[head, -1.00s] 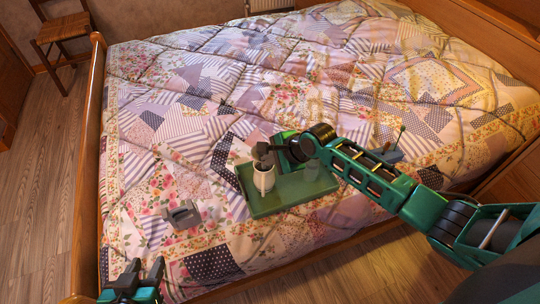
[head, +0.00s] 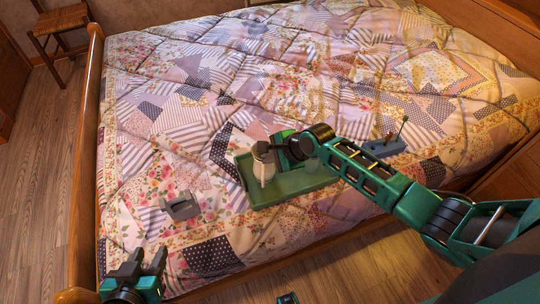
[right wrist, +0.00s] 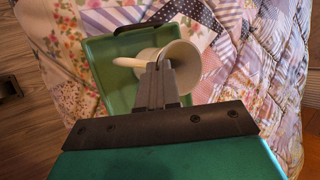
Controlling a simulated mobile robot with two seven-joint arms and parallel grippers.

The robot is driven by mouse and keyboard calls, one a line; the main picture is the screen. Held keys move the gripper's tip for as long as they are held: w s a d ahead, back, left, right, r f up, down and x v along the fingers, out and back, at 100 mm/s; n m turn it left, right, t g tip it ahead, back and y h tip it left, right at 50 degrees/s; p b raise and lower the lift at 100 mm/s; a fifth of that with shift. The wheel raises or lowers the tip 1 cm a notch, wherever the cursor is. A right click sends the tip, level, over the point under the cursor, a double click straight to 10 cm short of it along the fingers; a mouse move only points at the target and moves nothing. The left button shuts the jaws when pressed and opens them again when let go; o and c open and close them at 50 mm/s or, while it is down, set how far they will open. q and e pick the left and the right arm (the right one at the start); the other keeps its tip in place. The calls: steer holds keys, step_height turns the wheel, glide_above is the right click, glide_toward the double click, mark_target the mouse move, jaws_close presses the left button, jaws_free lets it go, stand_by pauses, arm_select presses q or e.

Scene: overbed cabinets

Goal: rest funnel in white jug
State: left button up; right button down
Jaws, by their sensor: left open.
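My left gripper (head: 148,258) is open and empty at the bed's near left corner.
A grey bracket-like object (head: 181,207) lies on the quilt left of the tray. The quilt beyond is clear.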

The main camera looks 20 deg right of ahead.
steer(key=c, duration=1.3)
jaws_free()
arm_select(q)
steer(key=a+r+p, duration=0.1)
steer(key=p, duration=0.1)
steer(key=s+a+r+p, duration=0.1)
steer(key=p, duration=0.1)
steer(key=shift+y+p, duration=0.3)
steer(key=shift+y, duration=0.1)
arm_select(e)
steer(key=v, duration=1.3)
steer(key=shift+f, duration=0.1)
arm_select(q)
steer(key=shift+d, duration=0.2)
arm_select(e)
steer(key=shift+s, duration=0.1)
